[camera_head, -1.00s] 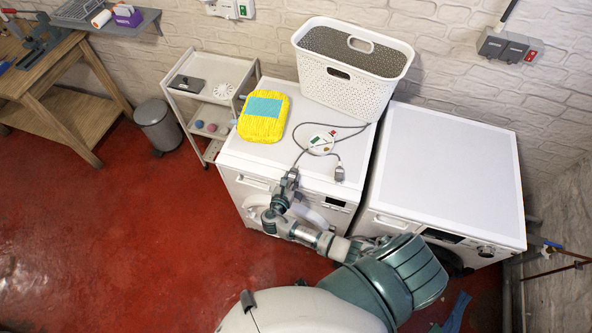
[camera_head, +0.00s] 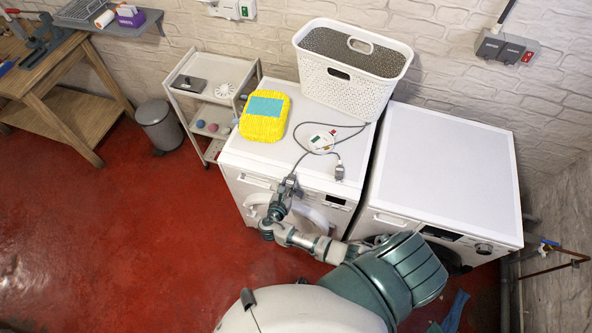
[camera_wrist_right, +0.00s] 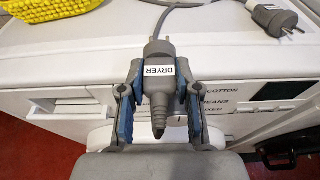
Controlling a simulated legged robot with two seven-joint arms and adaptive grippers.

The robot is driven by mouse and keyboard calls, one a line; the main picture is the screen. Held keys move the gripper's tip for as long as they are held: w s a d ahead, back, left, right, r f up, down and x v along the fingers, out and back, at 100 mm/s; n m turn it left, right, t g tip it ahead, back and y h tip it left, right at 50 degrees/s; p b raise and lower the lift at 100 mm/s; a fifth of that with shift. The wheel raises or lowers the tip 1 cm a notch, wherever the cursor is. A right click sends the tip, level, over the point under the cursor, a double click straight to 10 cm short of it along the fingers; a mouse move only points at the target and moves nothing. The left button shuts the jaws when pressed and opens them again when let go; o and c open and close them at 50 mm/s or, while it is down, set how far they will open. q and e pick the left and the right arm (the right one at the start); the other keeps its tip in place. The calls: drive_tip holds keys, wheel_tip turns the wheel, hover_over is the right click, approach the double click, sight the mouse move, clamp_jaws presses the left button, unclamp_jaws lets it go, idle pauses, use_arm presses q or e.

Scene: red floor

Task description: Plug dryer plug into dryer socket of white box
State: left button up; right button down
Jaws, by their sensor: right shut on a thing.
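The dryer plug (camera_wrist_right: 160,82) is grey with a white "DRYER" label. My right gripper (camera_wrist_right: 160,70) is shut on it, with one finger on each side and the prongs pointing away from my wrist. In the head view my right gripper (camera_head: 289,182) is at the front edge of the left white machine (camera_head: 243,164). A grey cable (camera_head: 302,142) loops over that machine's top. A white box (camera_head: 233,9) with green marks is on the back wall at the top edge, partly cut off; its sockets are too small to tell apart. My left gripper is not in view.
A second white machine (camera_head: 445,165) has a clear top. A grey switch box (camera_head: 507,47) is on the wall at right.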

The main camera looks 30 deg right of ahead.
sight(288, 186)
drive_tip(key=shift+s+a+f, duration=0.5)
drive_tip(key=shift+f, duration=0.05)
drive_tip(key=shift+r+p, duration=0.3)
drive_tip(key=shift+p, duration=0.15)
drive_tip(key=shift+r+p, duration=0.65)
drive_tip(key=shift+p, duration=0.1)
drive_tip(key=shift+w+d+r+p, duration=0.1)
drive_tip(key=shift+w+r+p, duration=0.05)
drive_tip(key=shift+r+p, duration=0.4)
drive_tip(key=shift+w+d+r+p, duration=0.1)
drive_tip(key=shift+r+p, duration=0.25)
drive_tip(key=shift+r, duration=0.3)
drive_tip(key=shift+d+r, duration=0.1)
drive_tip(key=shift+r, duration=0.85)
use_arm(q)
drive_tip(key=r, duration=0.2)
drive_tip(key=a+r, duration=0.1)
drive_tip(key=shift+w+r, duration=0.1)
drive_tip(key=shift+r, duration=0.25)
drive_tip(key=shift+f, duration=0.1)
use_arm(e)
drive_tip(key=shift+w, duration=0.1)
